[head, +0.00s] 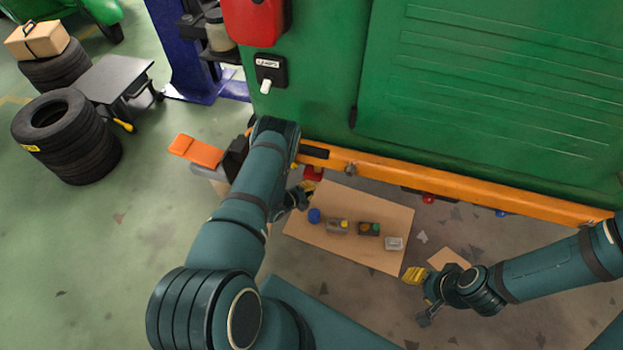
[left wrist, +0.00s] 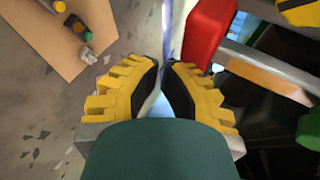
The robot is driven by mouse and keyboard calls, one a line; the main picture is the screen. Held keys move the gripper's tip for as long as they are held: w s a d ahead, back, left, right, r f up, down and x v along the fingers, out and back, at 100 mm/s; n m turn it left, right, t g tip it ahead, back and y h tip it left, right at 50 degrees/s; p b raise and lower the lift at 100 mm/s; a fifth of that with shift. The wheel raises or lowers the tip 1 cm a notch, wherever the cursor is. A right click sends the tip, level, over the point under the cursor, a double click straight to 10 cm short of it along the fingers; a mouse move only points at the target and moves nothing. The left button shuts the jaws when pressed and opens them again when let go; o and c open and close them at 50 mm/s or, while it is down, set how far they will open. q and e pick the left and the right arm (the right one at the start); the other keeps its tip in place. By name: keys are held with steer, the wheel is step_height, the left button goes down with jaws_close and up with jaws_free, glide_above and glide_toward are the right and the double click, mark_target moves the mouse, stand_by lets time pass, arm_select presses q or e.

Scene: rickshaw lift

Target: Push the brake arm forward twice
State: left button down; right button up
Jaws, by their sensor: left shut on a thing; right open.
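My left gripper (head: 304,188) is low beside the orange beam, partly hidden by my own arm. In the left wrist view its yellow ridged fingers (left wrist: 162,85) are closed in on a thin pale bar (left wrist: 164,98), mostly hidden between them; I cannot tell for sure that it is the brake arm. A red block (left wrist: 208,38) stands just to the right of the fingertips; a red part also shows by the gripper in the head view (head: 313,173). My right gripper (head: 418,297) is open and empty above the floor at the lower right.
A green panelled body (head: 480,80) with an orange beam (head: 400,178) along its bottom spans the top. A cardboard sheet (head: 345,205) with several small items lies below. Tyres (head: 65,140) and a dark stool (head: 112,78) stand left. An orange pad (head: 195,150) is left of my arm.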

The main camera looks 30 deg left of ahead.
arm_select(q)
steer(key=shift+w, duration=0.15)
stand_by(0.5)
steer(key=shift+w+a+b, duration=0.1)
steer(key=shift+w+b, duration=0.15)
steer(key=shift+b, duration=0.1)
